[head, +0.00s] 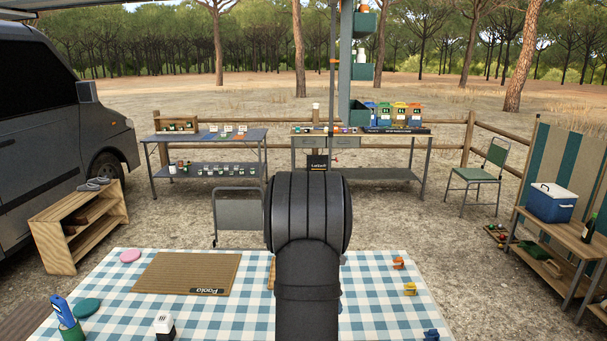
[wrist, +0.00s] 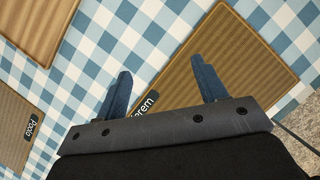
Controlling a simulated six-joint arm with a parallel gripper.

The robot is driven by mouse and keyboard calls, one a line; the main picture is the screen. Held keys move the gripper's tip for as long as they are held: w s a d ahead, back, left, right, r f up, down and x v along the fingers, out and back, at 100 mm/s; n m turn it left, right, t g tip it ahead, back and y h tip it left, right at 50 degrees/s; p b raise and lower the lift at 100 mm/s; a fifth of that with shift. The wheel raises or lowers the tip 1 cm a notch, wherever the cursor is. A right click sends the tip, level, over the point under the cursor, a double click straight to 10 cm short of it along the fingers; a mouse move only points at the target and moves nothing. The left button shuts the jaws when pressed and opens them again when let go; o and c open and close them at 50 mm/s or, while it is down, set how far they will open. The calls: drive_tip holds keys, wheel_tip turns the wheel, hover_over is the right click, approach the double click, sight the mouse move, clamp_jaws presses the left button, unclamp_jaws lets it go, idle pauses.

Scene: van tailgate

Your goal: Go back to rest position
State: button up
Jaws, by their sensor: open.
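My gripper (wrist: 162,88) shows in the wrist view with its two blue fingers spread apart and nothing between them. It hangs over the table with the blue and white checked cloth (wrist: 152,22). Below the fingers lies a brown ribbed mat (wrist: 235,55) with a dark label, partly hidden by the gripper, that ends in "erem". In the head view my arm stands upright in the middle and hides the gripper and part of the table. The checked cloth (head: 365,310) also shows there.
A mat labelled "Paolo" (head: 188,272) lies left on the cloth. A pink disc (head: 130,256), a green disc (head: 86,307), a green cup (head: 71,331) and a white-topped shaker (head: 164,325) are nearby. Orange (head: 398,263), yellow (head: 410,288) and blue (head: 431,335) small items sit at right.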

drive_tip(key=s+d+m, duration=0.2)
drive_tip(key=s+d, duration=0.3)
drive_tip(key=d, duration=0.3)
drive_tip(key=s+d+f+m+g+h, duration=0.1)
drive_tip(key=s+d+m, duration=0.1)
drive_tip(key=s+d, duration=0.3)
drive_tip(key=shift+d, duration=1.4)
drive_tip(key=shift+o, duration=0.4)
drive_tip(key=shift+w, duration=0.1)
